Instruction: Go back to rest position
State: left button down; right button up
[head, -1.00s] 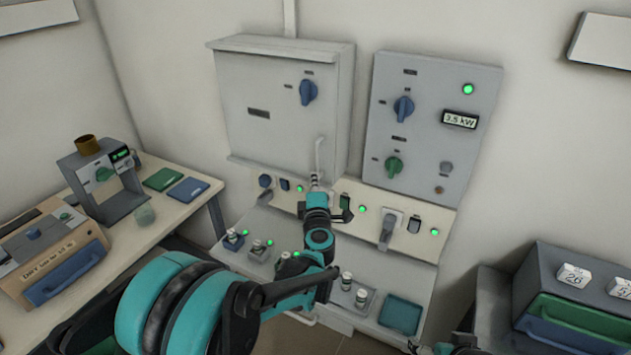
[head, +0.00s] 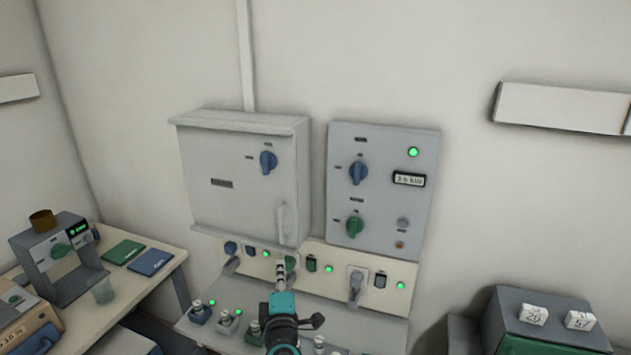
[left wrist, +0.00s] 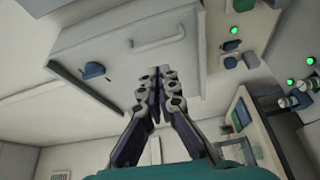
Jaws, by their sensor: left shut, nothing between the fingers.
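My left gripper (head: 281,273) is shut and empty. I cannot tell whether the gripper touches anything. My right gripper is not in view.
A control panel (head: 380,190) with knobs and a lit display hangs right of the cabinet. A side table (head: 160,275) is at left, a drawer unit (head: 545,335) at right.

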pick_arm(q)
jog(key=s+d+r+m+g+h, duration=0.3)
jog(key=s+d+m+h, duration=0.35)
jog(key=m, duration=0.65)
jog(key=s+a+f+m+g+y, duration=0.1)
jog(key=s+a+f+m+g, duration=0.1)
jog(key=s+a+f, duration=0.2)
jog(key=s+a+f+m+g+y, duration=0.1)
jog(key=s+a+f+m+g, duration=0.1)
jog(key=s, duration=0.7)
jog(key=s+a+f+m+g+y, duration=0.1)
jog(key=s+a+f+m+g, duration=0.1)
jog(key=s+a+f+g, duration=0.2)
notch_tip(320, 180, down, 3)
jog(key=s+a, duration=0.2)
jog(key=shift+s+f, duration=0.15)
jog(key=shift+s, duration=0.2)
